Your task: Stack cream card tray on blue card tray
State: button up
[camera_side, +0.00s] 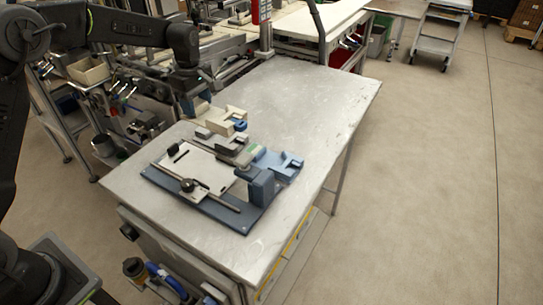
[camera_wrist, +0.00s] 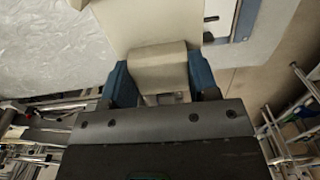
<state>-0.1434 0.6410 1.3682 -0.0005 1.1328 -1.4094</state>
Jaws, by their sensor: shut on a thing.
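The cream card tray (camera_side: 226,116) is at the far side of the fixture in the side view, near the table's back left edge. My gripper (camera_side: 196,103) is at its left end. In the wrist view my gripper (camera_wrist: 160,80) has its two teal fingers on either side of a cream block of the cream card tray (camera_wrist: 150,20), shut on it. The blue card tray (camera_side: 279,163) lies at the right of the fixture, apart from the cream one. I cannot tell how far the cream tray is above the table.
A fixture with a blue base (camera_side: 222,211), a pale plate, a dark knob (camera_side: 188,185) and a dark blue block (camera_side: 261,187) stands on the metal table (camera_side: 300,95). A small blue round part (camera_side: 240,125) shows by the cream tray. The table's back and right are clear.

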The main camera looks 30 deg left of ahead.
aim_at(214, 111)
jog(key=w+d, duration=0.2)
jog(key=d, duration=0.1)
jog(key=shift+w+d+f, duration=0.15)
jog(key=shift+d, duration=0.1)
jog(key=w+d+f, duration=0.1)
jog(key=d+f, duration=0.1)
jog(key=d, duration=0.1)
jog(key=w+d+f, duration=0.1)
jog(key=d+f, duration=0.1)
jog(key=d, duration=0.2)
jog(key=w+d+f, duration=0.1)
jog(key=d+f, duration=0.1)
jog(key=d, duration=0.1)
jog(key=shift+w+d+f, duration=0.15)
jog(key=shift+w+f, duration=0.15)
jog(key=shift+w, duration=0.1)
jog(key=shift+f, duration=2.2)
jog(key=o, duration=1)
